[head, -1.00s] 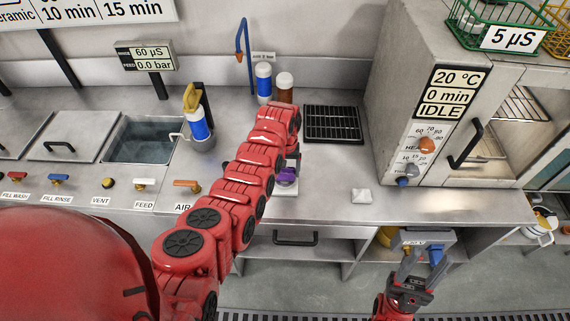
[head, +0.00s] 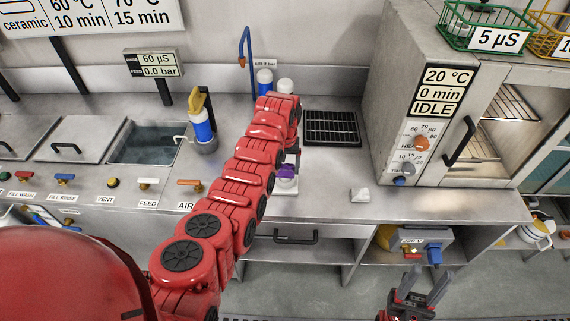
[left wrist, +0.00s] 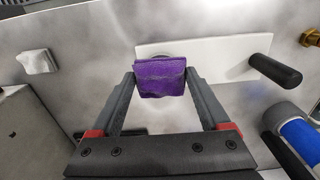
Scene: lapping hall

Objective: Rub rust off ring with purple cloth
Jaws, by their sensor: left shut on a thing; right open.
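The purple cloth (left wrist: 160,77) is pinched between the fingertips of my left gripper (left wrist: 160,88) in the left wrist view. It also shows as a small purple patch (head: 287,172) beside my left arm in the head view. The cloth is over a white plate (left wrist: 210,48) on the steel bench. A small grey curved edge shows just behind the cloth; I cannot tell whether it is the ring. The ring is otherwise hidden, and its rust cannot be seen. Whether the cloth touches anything below is unclear. My right gripper (head: 427,285) is open and empty in front of the bench.
A black handle (left wrist: 275,72) sticks up at the plate's right end. A black grate (head: 332,127) lies behind, beside the oven (head: 405,100). A blue bottle (head: 201,125) stands left of my arm. The front bench right of my arm is mostly clear.

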